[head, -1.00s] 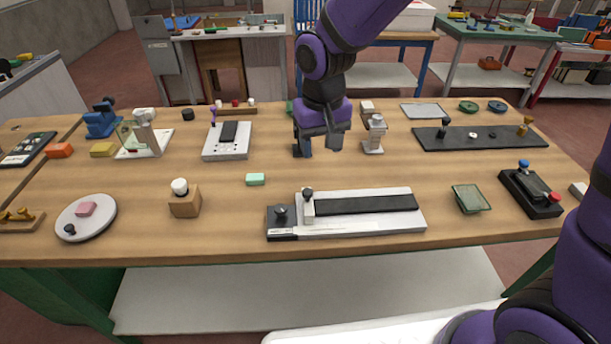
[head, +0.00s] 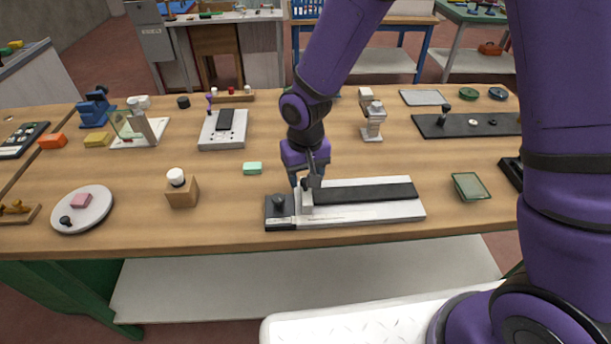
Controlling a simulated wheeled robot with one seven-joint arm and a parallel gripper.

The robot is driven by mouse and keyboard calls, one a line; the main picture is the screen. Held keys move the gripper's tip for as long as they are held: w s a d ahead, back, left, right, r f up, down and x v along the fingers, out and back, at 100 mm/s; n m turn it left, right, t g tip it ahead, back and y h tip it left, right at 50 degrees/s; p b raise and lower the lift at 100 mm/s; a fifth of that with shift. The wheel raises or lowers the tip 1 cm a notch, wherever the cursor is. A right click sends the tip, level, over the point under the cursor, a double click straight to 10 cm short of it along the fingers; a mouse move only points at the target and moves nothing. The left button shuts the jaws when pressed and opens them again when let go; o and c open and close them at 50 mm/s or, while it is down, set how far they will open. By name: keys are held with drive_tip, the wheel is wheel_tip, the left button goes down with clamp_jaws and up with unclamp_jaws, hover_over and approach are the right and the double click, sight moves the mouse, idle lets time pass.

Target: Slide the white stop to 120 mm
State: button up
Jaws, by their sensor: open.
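The white stop (head: 307,204) is a small upright block with a dark knob on top. It sits near the left end of a white slide base (head: 372,212) with a black strip along it, at the front middle of the table. A dark block with a black knob (head: 278,203) is at the base's left end. My gripper (head: 308,181) points down at the stop, its fingers open around or just beside the dark knob. I cannot tell whether they touch it. Any scale marks are too small to read.
A green tray (head: 471,187) lies to the right. A white holder (head: 373,122) stands behind. The table's front edge is close to the slide base.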

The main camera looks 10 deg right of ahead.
drive_tip(key=shift+f, duration=0.45)
clamp_jaws()
drive_tip(key=shift+d, duration=0.5)
unclamp_jaws()
drive_tip(key=shift+r, duration=0.15)
wheel_tip(320, 180, up, 11)
drive_tip(key=shift+f, duration=0.2)
